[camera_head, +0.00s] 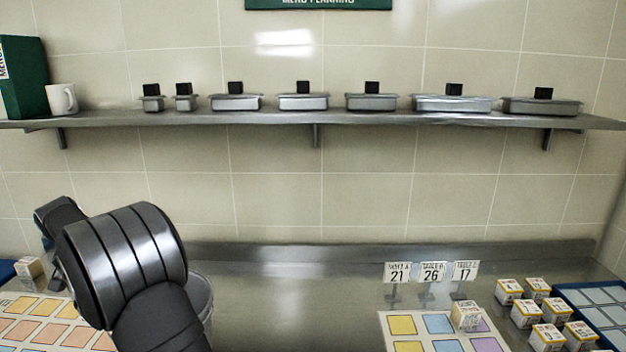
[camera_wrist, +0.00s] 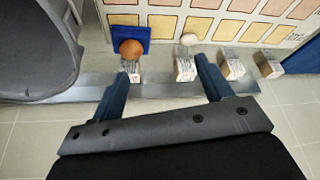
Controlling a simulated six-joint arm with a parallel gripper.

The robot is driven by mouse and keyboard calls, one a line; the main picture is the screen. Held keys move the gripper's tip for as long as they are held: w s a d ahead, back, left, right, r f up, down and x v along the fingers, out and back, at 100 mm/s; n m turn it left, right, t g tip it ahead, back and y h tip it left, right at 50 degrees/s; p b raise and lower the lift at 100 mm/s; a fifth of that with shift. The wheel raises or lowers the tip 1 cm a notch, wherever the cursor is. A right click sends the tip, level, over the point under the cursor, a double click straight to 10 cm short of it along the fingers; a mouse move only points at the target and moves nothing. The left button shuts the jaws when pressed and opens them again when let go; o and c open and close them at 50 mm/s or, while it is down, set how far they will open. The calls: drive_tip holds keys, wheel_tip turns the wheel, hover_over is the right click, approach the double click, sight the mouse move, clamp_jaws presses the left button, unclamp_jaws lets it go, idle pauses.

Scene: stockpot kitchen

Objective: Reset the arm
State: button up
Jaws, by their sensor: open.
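My gripper (camera_wrist: 162,68) is open in the wrist view, its two dark blue fingers spread wide with nothing held between them. The fingers point over the counter's front edge (camera_wrist: 160,88). Below or near the left finger is a small printed box (camera_wrist: 130,70). Another small box (camera_wrist: 185,66) shows between the fingers, close to the right one. In the head view my dark arm rises at the lower left and its bulk hides the gripper.
A grey round pot (camera_wrist: 30,40) stands left in the wrist view, beside a blue pad (camera_wrist: 112,40) with a brown round item (camera_wrist: 131,48). A wall shelf (camera_head: 370,118) carries lidded pans. Several small boxes (camera_head: 549,338) and number cards (camera_head: 431,271) stand at right. The counter's middle (camera_head: 290,310) is clear.

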drive_tip(key=s+a+n, duration=0.1)
drive_tip(key=s, duration=1.3)
wheel_tip(320, 180, down, 9)
drive_tip(key=shift+a+f+y, duration=0.15)
drive_tip(key=shift+f+y, duration=0.05)
drive_tip(key=shift+y, duration=0.1)
drive_tip(key=shift+w, duration=0.1)
wheel_tip(320, 180, up, 9)
drive_tip(key=w+m, duration=0.1)
drive_tip(key=w, duration=1.1)
drive_tip(key=shift+d+r, duration=0.25)
drive_tip(key=shift+d, duration=0.2)
